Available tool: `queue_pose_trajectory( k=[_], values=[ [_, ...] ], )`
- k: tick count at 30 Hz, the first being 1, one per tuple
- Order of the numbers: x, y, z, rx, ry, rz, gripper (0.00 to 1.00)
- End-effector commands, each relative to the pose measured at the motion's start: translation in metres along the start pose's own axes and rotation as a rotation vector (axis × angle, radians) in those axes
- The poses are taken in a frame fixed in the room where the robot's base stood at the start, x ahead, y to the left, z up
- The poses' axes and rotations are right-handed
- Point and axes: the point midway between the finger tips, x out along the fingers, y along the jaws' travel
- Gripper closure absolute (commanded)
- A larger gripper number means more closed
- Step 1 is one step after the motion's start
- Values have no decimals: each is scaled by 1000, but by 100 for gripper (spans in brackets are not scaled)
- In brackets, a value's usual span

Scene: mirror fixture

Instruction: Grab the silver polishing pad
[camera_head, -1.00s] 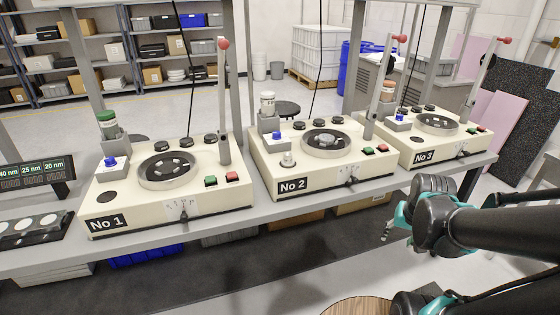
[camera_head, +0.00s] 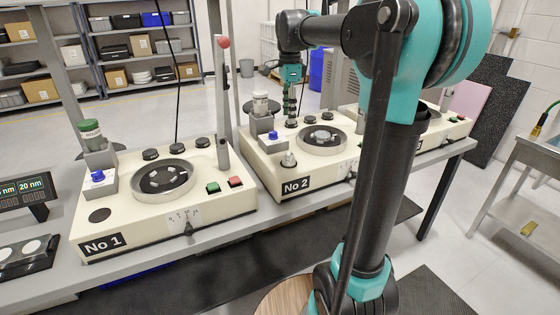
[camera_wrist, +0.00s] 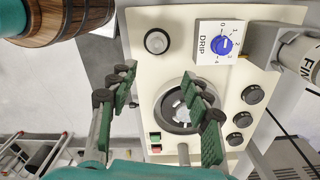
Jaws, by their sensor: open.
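My gripper (camera_head: 291,118) is over the back of machine No 2 in the head view. The round basin (camera_wrist: 168,122) with silver pieces lies below the fingers.
Machine No 1 (camera_head: 130,225) stands to the left on the grey bench (camera_head: 240,224). A white bottle (camera_head: 260,103) and an upright post (camera_head: 223,110) rise near machine No 2. My arm hides much of machine No 3. A metal cart (camera_head: 515,205) stands at the right.

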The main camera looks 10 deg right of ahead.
Motion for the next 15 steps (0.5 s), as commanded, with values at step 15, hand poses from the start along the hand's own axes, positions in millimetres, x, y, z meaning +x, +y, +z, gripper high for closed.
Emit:
queue_pose_trajectory(
  k=[15],
  values=[
    [95,1,0,-3,0,-1,51]
  ],
)
